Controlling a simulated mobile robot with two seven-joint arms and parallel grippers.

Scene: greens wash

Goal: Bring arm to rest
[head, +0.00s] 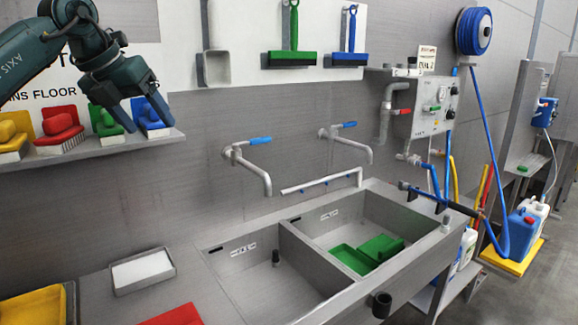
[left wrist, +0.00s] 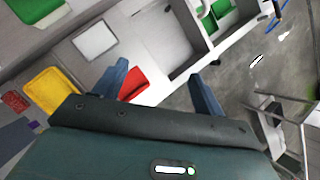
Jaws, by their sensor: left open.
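My left arm comes in from the upper left of the head view. Its dark green gripper (head: 150,124) hangs in front of the wall shelf, fingers pointing down and to the right, near the green brush (head: 104,120) and the blue brush (head: 146,111). In the left wrist view the two blue-grey fingers (left wrist: 160,72) stand wide apart with nothing held between them. Past them the counter and sinks lie below. The gripper partly hides the brushes; whether it touches the shelf is unclear. My right gripper is in neither view.
The shelf (head: 165,139) also holds red (head: 62,124) and yellow brushes. Below are a double sink (head: 290,230) with green items (head: 375,250), two taps, a white tray (head: 142,271), a yellow tray (head: 35,306) and a red item (head: 178,316). A hose reel (head: 474,32) hangs right.

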